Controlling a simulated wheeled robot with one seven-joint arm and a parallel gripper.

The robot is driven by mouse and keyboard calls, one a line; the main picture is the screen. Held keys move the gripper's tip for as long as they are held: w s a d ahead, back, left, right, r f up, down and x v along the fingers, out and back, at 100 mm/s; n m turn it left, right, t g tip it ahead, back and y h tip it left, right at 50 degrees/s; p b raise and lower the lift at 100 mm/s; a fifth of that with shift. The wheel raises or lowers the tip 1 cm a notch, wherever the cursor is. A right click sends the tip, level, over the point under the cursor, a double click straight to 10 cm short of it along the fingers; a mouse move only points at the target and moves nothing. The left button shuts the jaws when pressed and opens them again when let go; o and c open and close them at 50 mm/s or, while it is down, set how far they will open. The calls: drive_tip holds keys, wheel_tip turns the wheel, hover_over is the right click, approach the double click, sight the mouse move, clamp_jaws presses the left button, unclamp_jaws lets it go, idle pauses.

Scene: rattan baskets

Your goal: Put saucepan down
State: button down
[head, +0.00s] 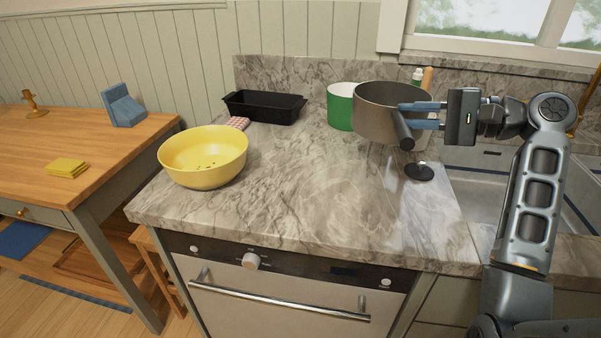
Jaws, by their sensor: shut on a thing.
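A grey-brown saucepan (375,122) with a dark handle hangs above the right part of the marble countertop (310,195), in the head view. My gripper (420,115) comes from the right, its blue fingers at the pan's right side. It is shut on the saucepan. The pan looks roughly upright, with its handle pointing toward the camera. The exact gap between its base and the counter is hard to tell. The pan partly hides a green pot behind it.
A yellow bowl (204,158) stands at the counter's left, a black loaf pan (263,106) at the back. The green pot (340,106) is close behind the saucepan. A dark round disc (420,171) lies near the sink (482,185). The middle front of the counter is clear.

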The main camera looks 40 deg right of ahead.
drive_tip(key=shift+w+a+f+p, duration=0.2)
drive_tip(key=shift+w+a+f, duration=1.2)
drive_tip(key=shift+f, duration=0.4)
drive_tip(key=shift+w+a+f+p, duration=0.25)
drive_tip(key=shift+w+a+f, duration=1.15)
drive_tip(key=shift+f, duration=0.45)
drive_tip(key=shift+w+a+f+p, duration=0.2)
drive_tip(key=shift+w+a+f, duration=1.2)
drive_tip(key=shift+f, duration=0.55)
drive_tip(key=c, duration=1)
unclamp_jaws()
drive_tip(key=shift+c, duration=0.2)
drive_tip(key=b+v, duration=0.1)
drive_tip(key=v, duration=1.1)
drive_tip(key=shift+r, duration=0.2)
